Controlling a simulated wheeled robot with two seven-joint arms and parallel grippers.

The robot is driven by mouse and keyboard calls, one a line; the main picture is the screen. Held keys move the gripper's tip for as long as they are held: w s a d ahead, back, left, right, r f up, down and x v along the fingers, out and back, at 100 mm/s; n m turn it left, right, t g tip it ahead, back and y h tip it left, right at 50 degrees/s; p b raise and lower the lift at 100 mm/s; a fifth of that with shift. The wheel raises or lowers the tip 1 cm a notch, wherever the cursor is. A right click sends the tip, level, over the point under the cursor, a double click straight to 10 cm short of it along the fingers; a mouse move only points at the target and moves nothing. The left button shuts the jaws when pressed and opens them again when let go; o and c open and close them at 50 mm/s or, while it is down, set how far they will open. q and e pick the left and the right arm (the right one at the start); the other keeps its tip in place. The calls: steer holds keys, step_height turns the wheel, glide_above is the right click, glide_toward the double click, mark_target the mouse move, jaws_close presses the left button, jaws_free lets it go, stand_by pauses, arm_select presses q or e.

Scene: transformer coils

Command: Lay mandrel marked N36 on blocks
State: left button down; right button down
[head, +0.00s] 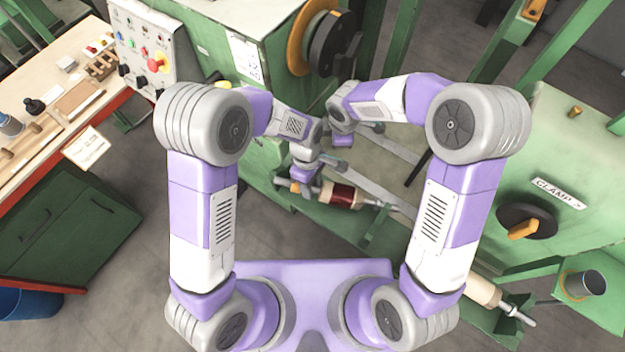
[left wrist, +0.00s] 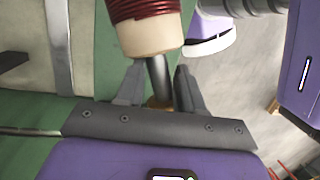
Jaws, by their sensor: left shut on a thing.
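A mandrel (head: 341,195) with a dark red winding and cream ends lies near the centre of the head view, over the green machine frame. It also shows at the top of the left wrist view (left wrist: 150,38). My left gripper (head: 297,184) is shut on its metal shaft at the left end; the fingers stand on both sides of the shaft in the left wrist view (left wrist: 158,88). My right gripper (head: 343,140) is above and behind the mandrel; its fingers are hidden. A second, cream mandrel (head: 483,291) lies at lower right, partly behind my right arm. No marking is legible.
A workbench (head: 60,130) with tools and a white card stands at left. A control panel (head: 142,45) and a black-and-orange round head (head: 325,42) are at the back. A green cabinet marked CLAMP (head: 570,150) stands at right. Grey rails (head: 385,150) run beside the mandrel.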

arm_select(q)
steer(key=shift+s+f+m+g, duration=0.3)
steer(key=shift+s+f+m, duration=0.1)
steer(key=shift+s, duration=0.4)
steer(key=c, duration=0.7)
jaws_free()
steer(key=shift+r, duration=0.1)
steer(key=shift+o, duration=0.4)
steer(key=p+v, duration=0.1)
steer(key=v, duration=1)
steer(key=shift+w+n+p, duration=0.25)
steer(key=shift+n+p, duration=0.05)
steer(key=shift+p, duration=0.05)
steer(key=shift+w+r, duration=0.2)
steer(key=shift+r, duration=0.3)
steer(key=shift+c, duration=0.4)
